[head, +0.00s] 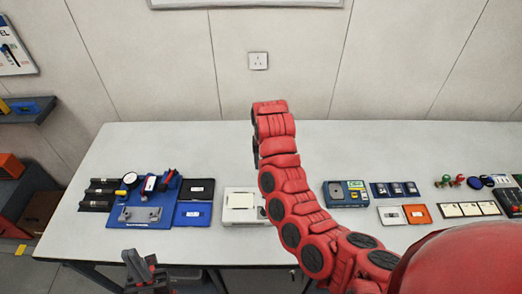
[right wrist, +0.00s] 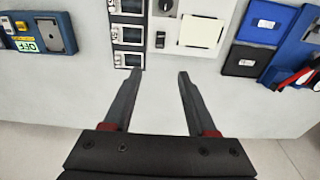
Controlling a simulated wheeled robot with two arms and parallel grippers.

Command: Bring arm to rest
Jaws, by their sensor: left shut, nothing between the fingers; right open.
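My left gripper (head: 140,262) shows at the bottom left of the head view, in front of the table's front edge. It is shut, with nothing between its fingers. My red right arm (head: 290,205) reaches from the lower right up across the middle of the table. The right gripper is hidden in the head view. In the right wrist view the right gripper (right wrist: 156,78) is open and empty, its two dark fingers spread above the table's bare front strip. A column of dark square modules (right wrist: 128,34) lies just beyond the left fingertip.
The white table (head: 225,145) has a clear back strip. A blue mat (head: 150,215) with tools, black and blue trays (head: 197,190), a white box (head: 238,206) and a blue device (head: 345,193) stand along it. Cards and small parts lie at right.

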